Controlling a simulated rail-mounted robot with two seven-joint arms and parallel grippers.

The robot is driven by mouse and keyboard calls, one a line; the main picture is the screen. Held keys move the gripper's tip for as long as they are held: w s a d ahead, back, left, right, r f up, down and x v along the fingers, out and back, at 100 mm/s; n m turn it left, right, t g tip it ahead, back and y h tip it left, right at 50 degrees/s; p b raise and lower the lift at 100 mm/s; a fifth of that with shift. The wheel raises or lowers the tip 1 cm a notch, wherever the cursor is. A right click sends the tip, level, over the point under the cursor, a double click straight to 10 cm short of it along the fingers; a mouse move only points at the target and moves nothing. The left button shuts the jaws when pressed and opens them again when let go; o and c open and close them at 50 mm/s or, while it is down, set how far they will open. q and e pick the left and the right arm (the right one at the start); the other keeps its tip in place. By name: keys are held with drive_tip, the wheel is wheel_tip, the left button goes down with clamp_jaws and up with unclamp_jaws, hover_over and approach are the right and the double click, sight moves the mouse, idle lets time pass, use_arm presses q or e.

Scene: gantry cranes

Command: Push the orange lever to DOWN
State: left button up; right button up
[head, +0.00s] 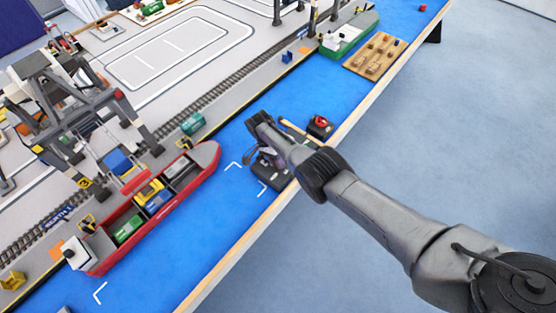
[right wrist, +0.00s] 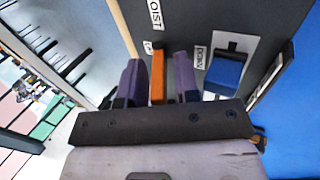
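The orange lever (right wrist: 157,86) stands up from a dark control panel in the right wrist view. My right gripper (right wrist: 159,82) has one purple-grey finger on each side of the lever, with a narrow gap on both sides. It is open and not closed on the lever. In the head view my right gripper (head: 262,157) is at the dark control box (head: 268,182) on the blue strip, and the lever cannot be made out there. The lever's lower end is hidden behind the gripper body. My left gripper is not in view.
A blue lever (right wrist: 228,70) on a white plate is right of the gripper. A label reading "OIST" (right wrist: 155,14) is on the panel. In the head view, a small black box with a red part (head: 320,126) stands close by, and a red ship (head: 150,215) lies left.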

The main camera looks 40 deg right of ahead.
drive_tip(key=shift+o, duration=0.5)
drive_tip(key=shift+r, duration=0.15)
drive_tip(key=shift+w+r, duration=0.2)
drive_tip(key=b+v, duration=0.1)
drive_tip(key=v, duration=0.6)
drive_tip(key=shift+w+a+r, duration=0.1)
drive_tip(key=shift+w+r, duration=0.1)
drive_tip(key=shift+r, duration=0.05)
drive_tip(key=shift+b+v, duration=1.45)
drive_tip(key=shift+v, duration=1.3)
drive_tip(key=shift+s, duration=0.1)
